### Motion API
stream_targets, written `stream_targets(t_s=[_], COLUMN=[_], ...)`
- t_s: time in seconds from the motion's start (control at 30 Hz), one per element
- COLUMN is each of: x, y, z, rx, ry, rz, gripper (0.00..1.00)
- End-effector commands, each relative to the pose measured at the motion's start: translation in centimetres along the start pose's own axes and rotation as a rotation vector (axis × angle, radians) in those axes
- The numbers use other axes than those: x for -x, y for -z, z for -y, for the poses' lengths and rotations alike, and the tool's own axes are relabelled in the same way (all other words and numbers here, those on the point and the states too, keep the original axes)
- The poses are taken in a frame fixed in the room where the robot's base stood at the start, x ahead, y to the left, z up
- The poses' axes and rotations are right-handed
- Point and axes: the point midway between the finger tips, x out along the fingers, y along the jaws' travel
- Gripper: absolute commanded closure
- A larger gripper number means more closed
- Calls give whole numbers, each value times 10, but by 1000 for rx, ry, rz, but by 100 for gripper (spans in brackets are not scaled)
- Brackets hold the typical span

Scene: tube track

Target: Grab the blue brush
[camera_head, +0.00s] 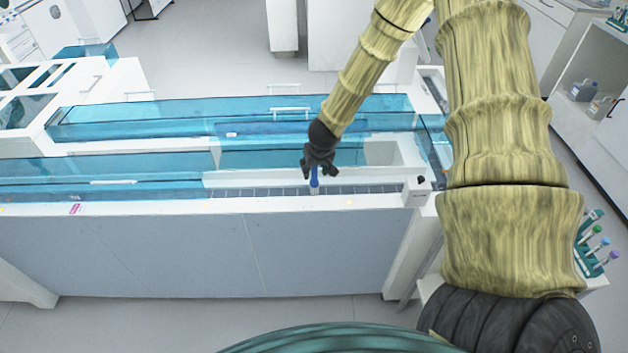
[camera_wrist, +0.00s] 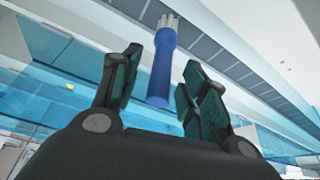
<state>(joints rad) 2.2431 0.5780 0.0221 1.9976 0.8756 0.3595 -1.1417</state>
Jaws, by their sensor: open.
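The blue brush (camera_head: 314,180) is small and stands about upright at the track on the near edge of the long bench, below my gripper in the head view. In the wrist view the blue brush (camera_wrist: 162,68) has a blue handle and a pale, whitish end pointing away from me. My gripper (camera_head: 318,168) is open just over the handle. In the wrist view my gripper (camera_wrist: 158,85) has its two green-padded fingers on either side of the handle, with gaps visible. The handle's near end lies between the fingers.
The grey segmented track (camera_head: 258,192) runs along the bench's front edge. Blue transparent covers (camera_head: 110,175) lie to the left and behind. A small white box (camera_head: 416,192) stands at the track's right end. A rack of capped tubes (camera_head: 598,245) is at the far right.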

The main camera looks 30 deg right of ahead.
Motion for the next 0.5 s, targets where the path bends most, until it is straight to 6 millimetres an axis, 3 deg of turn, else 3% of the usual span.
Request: stream_targets(t_s=[0.37,0.5], x=[-5,-5], y=[0,0], z=[0,0], rx=[-1,-1], ry=[0,0], rz=[-1,-1], gripper=[56,80])
